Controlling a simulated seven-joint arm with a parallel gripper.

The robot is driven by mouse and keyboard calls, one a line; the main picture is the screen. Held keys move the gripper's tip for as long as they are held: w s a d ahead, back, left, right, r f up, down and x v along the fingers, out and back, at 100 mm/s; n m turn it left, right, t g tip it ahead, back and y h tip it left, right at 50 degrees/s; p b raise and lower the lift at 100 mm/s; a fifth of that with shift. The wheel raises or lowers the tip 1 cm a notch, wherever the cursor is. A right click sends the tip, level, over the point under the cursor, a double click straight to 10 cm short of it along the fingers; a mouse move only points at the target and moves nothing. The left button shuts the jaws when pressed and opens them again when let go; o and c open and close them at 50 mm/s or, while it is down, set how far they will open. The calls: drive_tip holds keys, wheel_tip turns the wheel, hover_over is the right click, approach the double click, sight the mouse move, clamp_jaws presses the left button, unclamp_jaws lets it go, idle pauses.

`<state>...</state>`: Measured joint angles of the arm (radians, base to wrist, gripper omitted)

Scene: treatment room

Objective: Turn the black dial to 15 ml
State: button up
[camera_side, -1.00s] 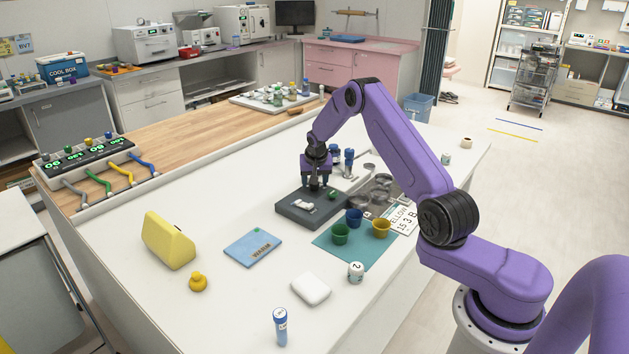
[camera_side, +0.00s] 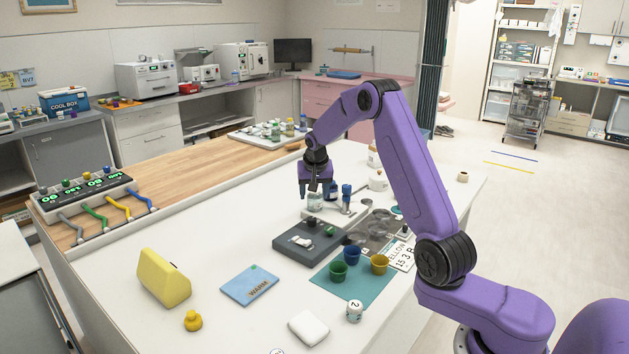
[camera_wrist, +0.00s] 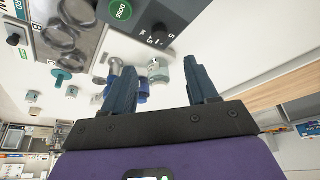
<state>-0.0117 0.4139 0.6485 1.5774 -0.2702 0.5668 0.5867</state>
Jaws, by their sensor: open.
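The black dial (camera_wrist: 160,36) stands on the dark grey dose box (camera_wrist: 178,12), with a 5 and a 15 marking beside it in the wrist view. Which mark it points to is too small to tell. A green DOSE button (camera_wrist: 120,11) sits near it. In the side view the dose box (camera_side: 290,252) lies on the white table, with the dial (camera_side: 311,221) at its back edge and the green button (camera_side: 330,231) to its right. My gripper (camera_side: 317,192) is open and empty, above and beyond the box, apart from the dial. Its two fingers (camera_wrist: 160,76) show in the wrist view.
Blue-capped bottles (camera_side: 346,194) stand close to the right of my gripper. Green, blue and yellow cups (camera_side: 379,264) stand on a teal mat (camera_side: 350,288) in front of the box. A metal tray (camera_side: 378,228) lies right of it.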

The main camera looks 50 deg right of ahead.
drive_tip(key=shift+v, duration=2.45)
drive_tip(key=s+a+r+n+y, duration=0.1)
drive_tip(key=s+a+n, duration=0.4)
drive_tip(key=a, duration=0.7)
drive_tip(key=s+a+r+n+y, duration=0.2)
drive_tip(key=s+a+n, duration=0.35)
drive_tip(key=a, duration=0.65)
drive_tip(key=s+a+f+n+g, duration=0.1)
drive_tip(key=s+n, duration=1)
drive_tip(key=s, duration=1.9)
drive_tip(key=shift+a+f+g+y, duration=0.25)
drive_tip(key=shift+a+g, duration=0.2)
drive_tip(key=shift+g, duration=0.55)
